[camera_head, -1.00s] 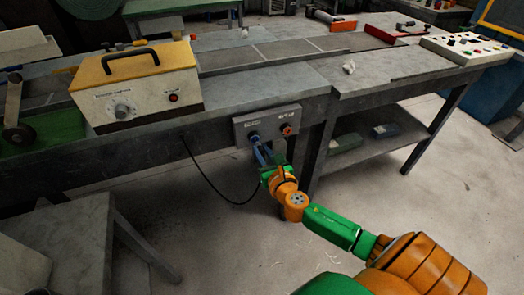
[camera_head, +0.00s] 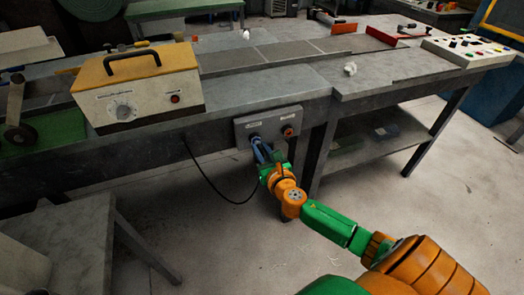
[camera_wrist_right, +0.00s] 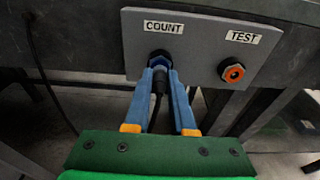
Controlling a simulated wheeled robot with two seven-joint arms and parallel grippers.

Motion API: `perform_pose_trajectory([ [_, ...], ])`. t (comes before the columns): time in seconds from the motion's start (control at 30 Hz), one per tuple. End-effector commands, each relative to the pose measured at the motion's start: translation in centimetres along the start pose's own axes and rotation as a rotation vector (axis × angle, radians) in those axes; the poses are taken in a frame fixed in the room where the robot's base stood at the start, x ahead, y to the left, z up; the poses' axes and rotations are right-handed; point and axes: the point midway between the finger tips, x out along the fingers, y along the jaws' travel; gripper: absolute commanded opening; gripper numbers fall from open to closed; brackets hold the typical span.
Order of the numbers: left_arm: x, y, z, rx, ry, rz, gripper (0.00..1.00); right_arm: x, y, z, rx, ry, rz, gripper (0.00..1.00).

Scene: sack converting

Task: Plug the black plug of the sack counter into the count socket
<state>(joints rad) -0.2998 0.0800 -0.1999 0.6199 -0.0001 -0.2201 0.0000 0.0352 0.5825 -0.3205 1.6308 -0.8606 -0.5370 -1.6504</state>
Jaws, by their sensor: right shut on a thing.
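My right gripper (camera_head: 257,143) is at the grey socket panel on the bench's front. In the right wrist view its blue fingers (camera_wrist_right: 160,74) are shut on the black plug (camera_wrist_right: 158,86). The plug's front end is at the count socket (camera_wrist_right: 160,56), under the COUNT label. The fingertips hide the contact, so I cannot tell how far in it sits. A black cable (camera_head: 206,187) hangs in a loop from the bench towards the gripper. The sack counter (camera_head: 145,90), a cream box with a yellow top, stands on the bench. My left gripper is not in view.
The test socket (camera_wrist_right: 232,73), with an orange-red ring, sits right of the count socket on the same panel (camera_wrist_right: 196,62). A bench leg (camera_head: 318,160) stands just right of the panel. A grey table (camera_head: 70,235) is at lower left. Floor right of my arm is clear.

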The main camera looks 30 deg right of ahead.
Motion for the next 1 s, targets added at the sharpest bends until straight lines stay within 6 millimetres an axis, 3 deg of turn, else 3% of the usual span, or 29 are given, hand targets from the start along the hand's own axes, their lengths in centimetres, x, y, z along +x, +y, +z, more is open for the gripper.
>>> perform_pose_trajectory([
  [0.37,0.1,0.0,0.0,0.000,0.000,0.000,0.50,0.5,0.0,0.1,0.000,0.000,0.001,0.00],
  [0.4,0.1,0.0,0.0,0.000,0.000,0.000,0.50,0.5,0.0,0.1,0.000,0.000,0.001,0.33],
  [0.5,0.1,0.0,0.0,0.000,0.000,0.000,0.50,0.5,0.0,0.1,0.000,0.000,0.001,0.58],
  [0.8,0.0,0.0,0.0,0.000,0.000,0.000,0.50,0.3,0.0,0.1,-0.001,0.001,0.001,0.58],
  [1.0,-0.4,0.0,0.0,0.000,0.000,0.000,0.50,-3.1,0.0,0.0,-0.002,0.003,0.003,0.58],
])
